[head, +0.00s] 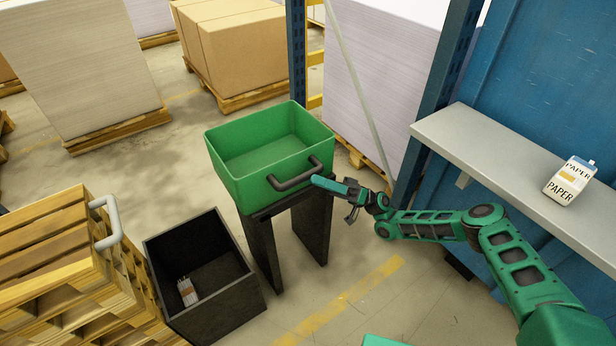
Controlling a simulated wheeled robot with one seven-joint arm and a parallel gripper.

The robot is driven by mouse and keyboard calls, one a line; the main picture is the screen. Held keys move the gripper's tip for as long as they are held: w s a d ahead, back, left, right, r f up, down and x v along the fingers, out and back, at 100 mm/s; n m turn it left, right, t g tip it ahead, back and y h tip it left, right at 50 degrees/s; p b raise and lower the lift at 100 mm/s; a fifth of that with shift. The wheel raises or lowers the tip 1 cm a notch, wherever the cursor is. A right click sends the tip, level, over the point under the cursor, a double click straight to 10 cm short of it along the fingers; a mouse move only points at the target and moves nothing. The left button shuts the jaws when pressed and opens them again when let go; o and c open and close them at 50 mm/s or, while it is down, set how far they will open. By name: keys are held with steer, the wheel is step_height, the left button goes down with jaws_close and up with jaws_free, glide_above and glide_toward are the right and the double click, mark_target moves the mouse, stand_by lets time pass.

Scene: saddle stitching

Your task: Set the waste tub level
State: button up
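A green open tub (228,166), which I take for the waste tub, rests on a dark stand (262,250) in the middle of the head view. Its inside looks empty. A dark bar handle (292,178) is on its near side. From this one view I cannot tell for sure whether the tub is level or slightly tilted. My gripper (334,198) is just right of and below the handle's right end, pointing left. Its fingers look spread apart with nothing between them. It appears close to the tub's front but not around the handle.
A black open bin (240,296) with a small pale bundle (187,291) stands front left, beside wooden pallets (60,255) with a grey handle. A grey shelf (490,150) holding a paper pack (570,182) is at right. Paper stacks and cartons stand behind.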

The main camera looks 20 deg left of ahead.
steer(key=shift+v, duration=2.3)
